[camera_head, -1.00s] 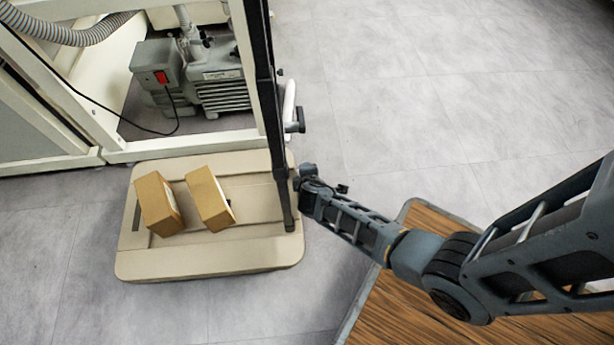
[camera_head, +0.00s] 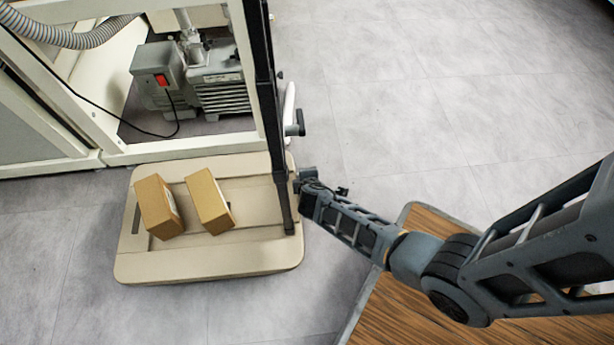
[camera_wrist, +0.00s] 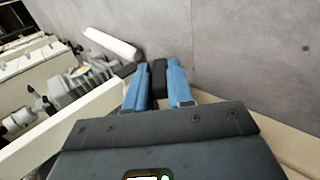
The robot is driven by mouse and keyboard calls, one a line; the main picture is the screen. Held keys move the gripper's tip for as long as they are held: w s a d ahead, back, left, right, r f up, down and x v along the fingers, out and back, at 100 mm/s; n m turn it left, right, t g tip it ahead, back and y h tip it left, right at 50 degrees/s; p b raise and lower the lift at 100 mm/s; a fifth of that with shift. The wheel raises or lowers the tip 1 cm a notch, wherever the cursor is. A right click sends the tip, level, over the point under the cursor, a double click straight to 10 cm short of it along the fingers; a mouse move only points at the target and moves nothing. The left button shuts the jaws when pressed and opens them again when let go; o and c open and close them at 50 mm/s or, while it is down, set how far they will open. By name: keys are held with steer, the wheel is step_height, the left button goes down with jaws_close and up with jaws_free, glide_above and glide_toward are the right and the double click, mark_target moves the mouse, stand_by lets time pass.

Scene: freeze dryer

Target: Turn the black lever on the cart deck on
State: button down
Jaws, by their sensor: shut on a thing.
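The cart deck (camera_head: 205,262) is beige and lies low at the left of the head view. My gripper (camera_head: 299,182) is at the deck's right side, beside a tall black upright (camera_head: 280,150); its fingertips are too small to make out there. In the wrist view, the two blue fingers of my gripper (camera_wrist: 157,82) have a short black piece, the black lever (camera_wrist: 159,75), between them. They are shut on it. Only its end shows between the fingers, so its angle cannot be told. In the head view I cannot separate it from my gripper and the upright.
Two brown boxes (camera_head: 157,206) (camera_head: 209,201) rest on the deck. A white tube (camera_head: 289,105) with a black fitting (camera_head: 297,128) is just beyond my gripper. A grey pump (camera_head: 190,85) stands inside the white frame (camera_head: 180,150). The grey floor to the right is clear.

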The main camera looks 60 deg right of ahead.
steer(key=shift+r, duration=0.15)
steer(key=p, duration=0.2)
steer(key=r+g+y+p, duration=0.1)
steer(key=p, duration=0.1)
steer(key=shift+w+d+p, duration=0.15)
steer(key=shift+w+p, duration=0.1)
steer(key=shift+p, duration=0.15)
steer(key=y+p, duration=0.1)
steer(key=g+y+p, duration=0.1)
steer(key=p, duration=0.1)
steer(key=shift+w+d, duration=0.15)
steer(key=shift+d, duration=0.1)
steer(key=shift+w+d+f+g+y+p, duration=0.15)
steer(key=shift+g+y+p, duration=0.1)
steer(key=shift+g+y, duration=0.2)
steer(key=shift+w+d+g+y+p, duration=0.15)
steer(key=shift+g+y+p, duration=0.1)
steer(key=shift+g+y, duration=0.15)
steer(key=shift+d+g+y+b, duration=0.2)
steer(key=shift+g+y+b, duration=0.65)
steer(key=shift+y, duration=0.3)
steer(key=c, duration=1)
jaws_free()
steer(key=shift+c, duration=0.2)
